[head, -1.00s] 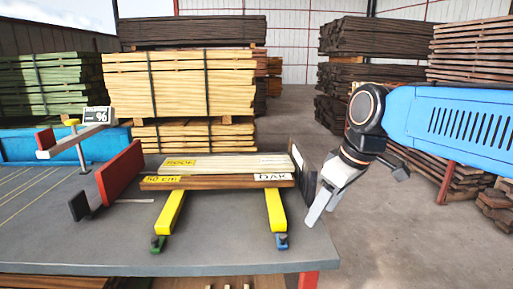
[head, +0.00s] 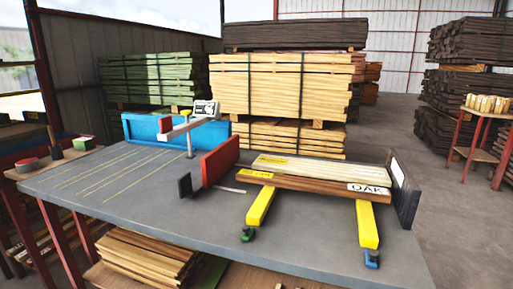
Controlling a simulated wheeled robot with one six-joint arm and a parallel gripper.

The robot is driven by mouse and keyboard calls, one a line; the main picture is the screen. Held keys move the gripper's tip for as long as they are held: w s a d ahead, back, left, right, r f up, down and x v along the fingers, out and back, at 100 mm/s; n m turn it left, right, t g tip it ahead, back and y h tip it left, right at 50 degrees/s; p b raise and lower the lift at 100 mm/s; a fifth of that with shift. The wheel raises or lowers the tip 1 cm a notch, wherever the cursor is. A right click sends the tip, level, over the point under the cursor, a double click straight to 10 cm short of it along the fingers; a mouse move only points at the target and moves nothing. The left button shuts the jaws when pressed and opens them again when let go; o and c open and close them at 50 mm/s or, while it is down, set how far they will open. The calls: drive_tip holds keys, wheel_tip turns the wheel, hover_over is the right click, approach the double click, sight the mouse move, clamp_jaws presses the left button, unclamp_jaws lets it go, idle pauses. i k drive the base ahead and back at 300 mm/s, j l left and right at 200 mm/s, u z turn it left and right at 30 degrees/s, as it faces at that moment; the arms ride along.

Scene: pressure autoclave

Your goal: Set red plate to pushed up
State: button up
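The red plate (head: 220,161) stands upright on the grey table, left of the stack of boards (head: 315,175). A small gap shows between the plate and the left ends of the boards. A smaller dark block (head: 185,187) stands just in front and left of the plate, and a thin metal strip lies by its foot. At the right end of the boards stands a dark upright plate (head: 403,195) with a pale face. My gripper is not in the current head view.
The grey table (head: 110,190) is largely bare at left. Two yellow bars (head: 367,225) jut out under the boards. A post with a display (head: 204,109) stands behind the red plate. A blue box (head: 150,127) lines the back edge. Timber stacks (head: 280,85) stand behind.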

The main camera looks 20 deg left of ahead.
sight(215, 165)
drive_tip(key=u, duration=1.15)
